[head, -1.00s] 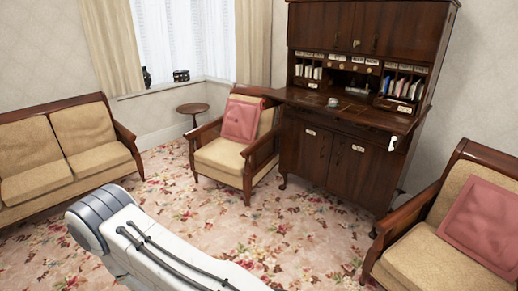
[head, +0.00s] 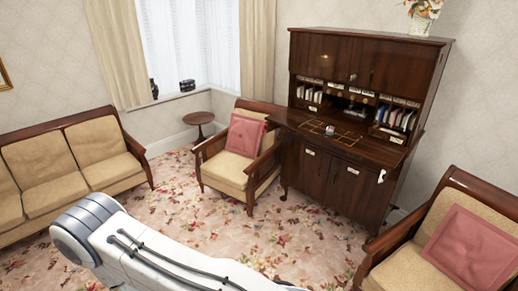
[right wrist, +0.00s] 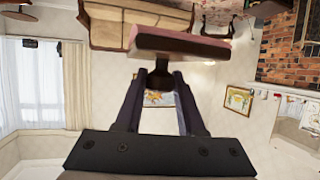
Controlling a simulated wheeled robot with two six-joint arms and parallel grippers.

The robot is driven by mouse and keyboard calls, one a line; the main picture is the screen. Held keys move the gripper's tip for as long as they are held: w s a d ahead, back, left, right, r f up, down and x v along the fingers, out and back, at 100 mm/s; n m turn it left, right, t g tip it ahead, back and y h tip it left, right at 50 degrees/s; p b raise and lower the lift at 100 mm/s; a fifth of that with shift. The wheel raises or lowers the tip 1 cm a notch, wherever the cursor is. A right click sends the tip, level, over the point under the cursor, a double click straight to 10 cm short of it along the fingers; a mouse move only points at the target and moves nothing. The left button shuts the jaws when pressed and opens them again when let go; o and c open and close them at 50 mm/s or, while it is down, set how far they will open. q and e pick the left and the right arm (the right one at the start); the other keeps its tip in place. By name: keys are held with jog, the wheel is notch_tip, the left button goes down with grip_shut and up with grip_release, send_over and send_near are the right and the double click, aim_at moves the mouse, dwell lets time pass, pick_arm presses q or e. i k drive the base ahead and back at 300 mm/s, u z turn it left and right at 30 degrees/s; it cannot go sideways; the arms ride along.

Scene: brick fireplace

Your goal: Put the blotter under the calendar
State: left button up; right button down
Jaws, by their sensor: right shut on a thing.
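In the right wrist view my right gripper (right wrist: 160,82) is shut on the dark knob of the blotter (right wrist: 180,43). The blotter has a flat brown body with a pale pinkish face, and it is held clear of any surface. In the head view neither gripper shows. I cannot pick out the calendar for certain in either view. A dark wooden bureau (head: 335,178) stands against the back wall with its writing surface open. A small pale object (head: 330,130) sits on that surface.
Books and papers (head: 395,116) fill the bureau's side compartments. An armchair with a pink cushion stands left of the bureau (head: 237,155), another at front right (head: 440,250). A sofa (head: 65,165) is at left. Flowered carpet (head: 290,240) lies open before the bureau.

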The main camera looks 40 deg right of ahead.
aim_at(358, 125)
jog(key=k, duration=1.6)
jog(key=z, duration=1.1)
jog(key=i, duration=5.1)
jog(key=z, duration=1.85)
